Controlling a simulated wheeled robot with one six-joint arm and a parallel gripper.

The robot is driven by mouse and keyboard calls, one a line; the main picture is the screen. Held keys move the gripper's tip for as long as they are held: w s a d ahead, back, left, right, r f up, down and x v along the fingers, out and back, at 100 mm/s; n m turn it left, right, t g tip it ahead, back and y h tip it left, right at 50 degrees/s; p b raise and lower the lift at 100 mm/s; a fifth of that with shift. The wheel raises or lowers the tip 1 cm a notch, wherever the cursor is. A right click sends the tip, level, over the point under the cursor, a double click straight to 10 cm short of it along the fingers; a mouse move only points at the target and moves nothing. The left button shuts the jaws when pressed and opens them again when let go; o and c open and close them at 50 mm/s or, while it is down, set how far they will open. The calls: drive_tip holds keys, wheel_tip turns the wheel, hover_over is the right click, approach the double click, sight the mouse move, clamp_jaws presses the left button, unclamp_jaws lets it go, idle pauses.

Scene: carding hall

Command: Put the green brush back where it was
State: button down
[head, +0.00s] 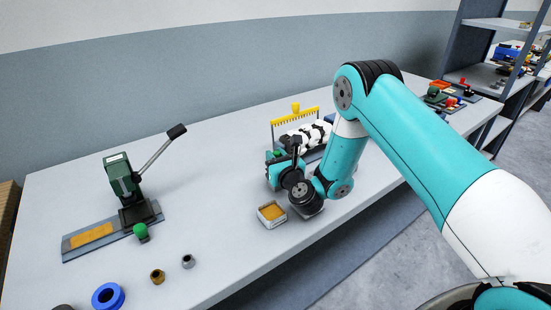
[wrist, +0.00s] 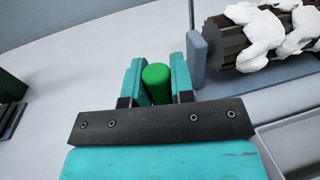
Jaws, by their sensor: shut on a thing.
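My gripper (head: 276,160) is shut on a green piece that I take for the green brush (wrist: 157,84). In the wrist view, its rounded green end shows between the two teal fingers (wrist: 156,70); its lower part is hidden. In the head view, only a small bit of green (head: 277,153) shows at the fingers. The gripper is just left of the rack with the yellow comb. I cannot tell whether the brush touches the bench. Another green-knobbed piece (head: 141,231) stands beside the lever press at left.
A rack with a yellow comb (head: 295,116) and a roller with white fluff (wrist: 262,32) stand close right of my gripper. A small box (head: 272,215) is in front. A green lever press (head: 121,176) and a blue ring (head: 108,296) are at left.

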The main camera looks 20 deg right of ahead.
drive_tip(key=c, duration=1)
unclamp_jaws()
drive_tip(key=shift+f, duration=0.1)
drive_tip(key=shift+o, duration=0.2)
